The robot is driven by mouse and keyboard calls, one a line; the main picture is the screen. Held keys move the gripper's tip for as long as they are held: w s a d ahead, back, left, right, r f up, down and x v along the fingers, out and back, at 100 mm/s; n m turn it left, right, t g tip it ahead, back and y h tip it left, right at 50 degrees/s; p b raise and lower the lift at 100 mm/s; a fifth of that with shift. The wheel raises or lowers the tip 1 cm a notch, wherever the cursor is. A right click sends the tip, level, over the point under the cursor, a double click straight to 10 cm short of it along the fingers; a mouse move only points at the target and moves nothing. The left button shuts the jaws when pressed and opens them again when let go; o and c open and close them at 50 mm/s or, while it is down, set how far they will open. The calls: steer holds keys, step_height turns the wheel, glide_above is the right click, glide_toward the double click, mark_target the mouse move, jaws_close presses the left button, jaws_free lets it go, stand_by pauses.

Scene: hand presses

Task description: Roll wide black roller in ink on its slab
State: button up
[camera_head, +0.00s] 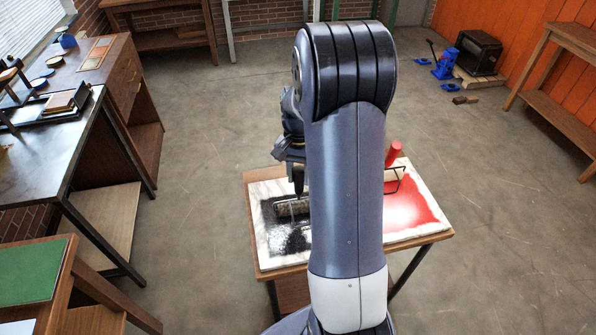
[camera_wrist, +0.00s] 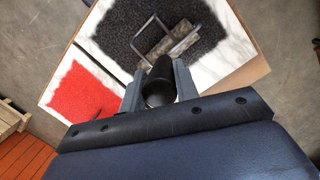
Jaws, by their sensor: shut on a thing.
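The wide black roller (camera_wrist: 171,55) has a dark handle and a wire frame, and its grey-black cylinder lies over the black ink patch in the wrist view. My gripper (camera_wrist: 159,88) is shut on its black handle. In the head view the roller (camera_head: 291,207) is over the black ink (camera_head: 289,238) on the white marbled slab (camera_head: 262,190), left of my arm. My gripper (camera_head: 297,182) is just above it. I cannot tell whether the cylinder touches the ink. My forearm hides the middle of the small table.
A red ink patch (camera_head: 412,211) and a red-handled roller (camera_head: 394,154) are on the right of the same small wooden table (camera_head: 432,237). A dark-topped bench (camera_head: 50,150) stands at left. A green-topped table (camera_head: 30,272) is at front left.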

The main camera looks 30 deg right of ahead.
steer(key=s+a+b, duration=0.1)
steer(key=s+a, duration=0.2)
steer(key=s, duration=0.7)
steer(key=shift+s, duration=0.4)
stand_by(0.6)
steer(key=shift+f, duration=0.1)
step_height(320, 180, up, 5)
steer(key=p, duration=0.4)
steer(key=shift+w, duration=0.1)
stand_by(0.6)
